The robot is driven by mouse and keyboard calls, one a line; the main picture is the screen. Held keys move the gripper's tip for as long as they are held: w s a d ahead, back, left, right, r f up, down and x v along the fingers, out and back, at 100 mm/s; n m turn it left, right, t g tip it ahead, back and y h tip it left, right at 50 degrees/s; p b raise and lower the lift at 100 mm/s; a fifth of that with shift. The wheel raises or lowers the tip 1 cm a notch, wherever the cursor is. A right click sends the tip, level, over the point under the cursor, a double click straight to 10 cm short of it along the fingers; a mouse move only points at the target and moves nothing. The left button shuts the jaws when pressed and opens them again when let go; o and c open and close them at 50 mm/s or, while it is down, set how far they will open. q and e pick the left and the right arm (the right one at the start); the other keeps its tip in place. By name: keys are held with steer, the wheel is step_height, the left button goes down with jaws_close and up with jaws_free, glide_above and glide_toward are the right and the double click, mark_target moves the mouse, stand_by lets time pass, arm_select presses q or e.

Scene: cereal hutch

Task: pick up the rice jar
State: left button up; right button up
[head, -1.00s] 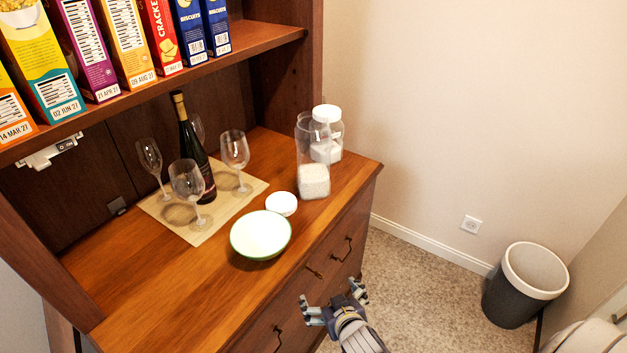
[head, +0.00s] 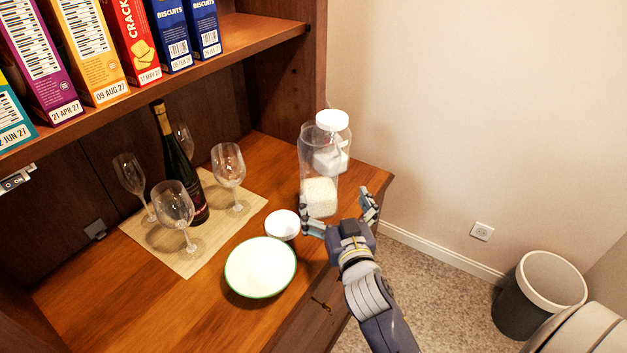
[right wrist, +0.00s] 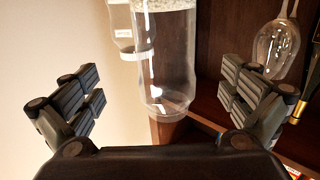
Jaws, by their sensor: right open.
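The rice jar (head: 319,196) is a clear, lidless jar with white grains in its lower part, standing on the wooden counter near its right end. In the right wrist view the jar (right wrist: 166,60) appears upside down, between and beyond the fingers. My right gripper (head: 338,207) is open and empty, just in front of the jar, with its fingers spread to either side. In the right wrist view the gripper (right wrist: 162,88) also shows open. Whether a finger touches the jar cannot be told. My left gripper is not in view.
A white-lidded jar (head: 333,122) stands close behind the rice jar. A white round lid or dish (head: 282,225) and a green-rimmed bowl (head: 260,267) sit to the left. A mat (head: 240,213) holds wine glasses and a bottle (head: 178,165). A shelf (head: 250,38) overhangs at left.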

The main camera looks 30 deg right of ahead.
mark_target(326, 177)
steer(key=w, duration=0.2)
steer(key=w+r, duration=0.1)
steer(key=shift+d, duration=0.35)
steer(key=x, duration=0.3)
steer(key=shift+r+p, duration=0.2)
steer(key=shift+p, duration=0.2)
steer(key=shift+w, duration=0.3)
steer(key=x, duration=0.2)
steer(key=p+x, duration=0.1)
steer(key=x, duration=0.1)
steer(key=shift+w+a+r, duration=0.2)
steer(key=shift+a, duration=0.1)
steer(key=shift+w+d+f, duration=0.1)
steer(key=shift+w, duration=0.2)
steer(key=shift+c, duration=0.2)
steer(key=shift+s, duration=0.1)
steer(key=c, duration=2)
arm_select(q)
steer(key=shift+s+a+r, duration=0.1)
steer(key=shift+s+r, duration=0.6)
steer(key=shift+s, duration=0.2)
arm_select(e)
steer(key=shift+c, duration=0.2)
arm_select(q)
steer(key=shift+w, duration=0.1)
arm_select(e)
steer(key=shift+r, duration=0.2)
